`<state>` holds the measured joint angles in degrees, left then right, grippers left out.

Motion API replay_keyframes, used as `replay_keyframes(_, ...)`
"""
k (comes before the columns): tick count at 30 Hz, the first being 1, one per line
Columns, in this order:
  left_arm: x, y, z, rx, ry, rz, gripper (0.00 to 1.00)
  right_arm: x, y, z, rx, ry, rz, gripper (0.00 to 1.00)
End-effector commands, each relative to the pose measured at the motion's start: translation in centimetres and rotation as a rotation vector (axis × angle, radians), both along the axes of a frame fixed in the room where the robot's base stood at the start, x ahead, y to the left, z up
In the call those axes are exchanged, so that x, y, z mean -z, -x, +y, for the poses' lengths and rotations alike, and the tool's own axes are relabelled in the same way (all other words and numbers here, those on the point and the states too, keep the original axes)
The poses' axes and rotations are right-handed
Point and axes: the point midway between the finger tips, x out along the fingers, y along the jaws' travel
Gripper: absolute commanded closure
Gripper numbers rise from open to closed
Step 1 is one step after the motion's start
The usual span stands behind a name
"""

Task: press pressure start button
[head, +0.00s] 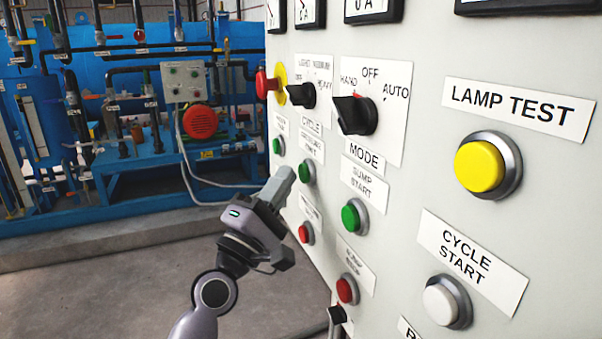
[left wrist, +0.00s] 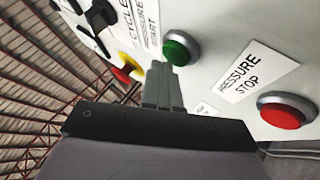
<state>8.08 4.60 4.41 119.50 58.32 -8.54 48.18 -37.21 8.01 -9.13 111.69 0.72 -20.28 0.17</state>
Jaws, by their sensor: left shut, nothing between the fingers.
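The pressure start button is a green button in a metal ring on the grey panel, seen in the head view (head: 307,171) and in the left wrist view (left wrist: 178,48). A "PRESSURE START" label (left wrist: 147,22) sits beside it in the left wrist view. My left gripper (head: 284,180) is shut and empty, its fingertips just left of the green button in the head view. In the left wrist view the closed fingers (left wrist: 160,82) end close to the button's lower left edge. I cannot tell whether they touch it. My right gripper is not in view.
The red pressure stop button (head: 306,232) is below the green one. Close by are the green sump start button (head: 354,216), the black mode knob (head: 356,114) and a red emergency-type button (head: 265,84). Blue machinery (head: 130,180) stands behind; the floor left of the panel is clear.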

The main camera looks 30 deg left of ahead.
Motion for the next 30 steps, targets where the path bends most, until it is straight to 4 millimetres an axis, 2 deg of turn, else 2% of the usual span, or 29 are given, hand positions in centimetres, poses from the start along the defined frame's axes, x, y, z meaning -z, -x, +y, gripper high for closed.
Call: replay_keyframes(30, -0.01, -0.75, -0.65, 0.001, 0.0, 0.0, 1.0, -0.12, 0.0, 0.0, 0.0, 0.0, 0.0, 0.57)
